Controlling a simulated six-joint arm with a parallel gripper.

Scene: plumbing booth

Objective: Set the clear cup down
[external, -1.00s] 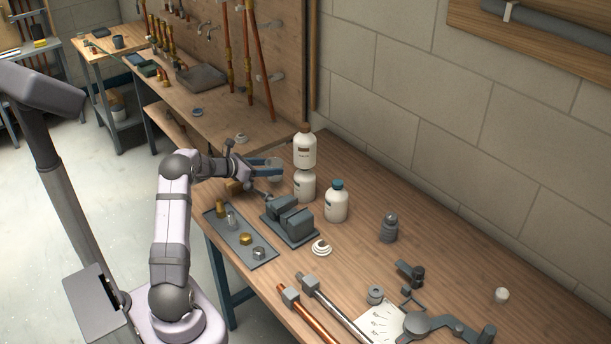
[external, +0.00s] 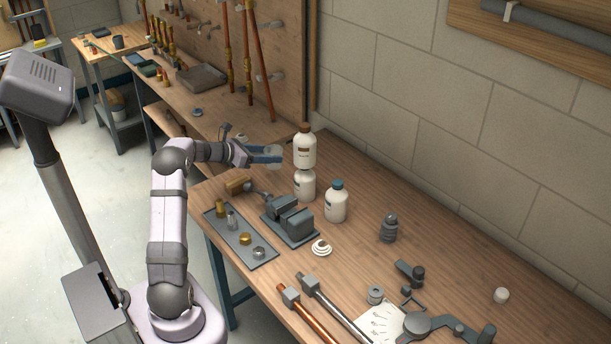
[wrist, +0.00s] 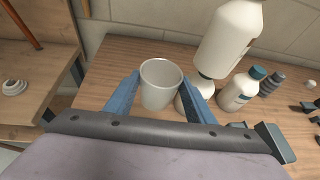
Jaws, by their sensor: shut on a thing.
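The clear cup (wrist: 160,84) is upright between the two blue fingers of my gripper (wrist: 158,98) in the wrist view. In the external view my gripper (external: 274,155) is shut on the cup (external: 275,153), which shows only faintly at the fingertips. The cup is held above the wooden workbench (external: 290,232), near its back left corner. A white bottle with a brown cap (external: 305,150) is close on the right of the cup. I cannot tell the exact height of the cup over the bench.
Under the brown-capped bottle stands another white bottle (external: 305,186), and a blue-capped bottle (external: 336,203) is beside them. A grey vise (external: 289,220) and a tray of fittings (external: 222,232) lie in front. The bench beyond the bottles towards the wall is mostly clear.

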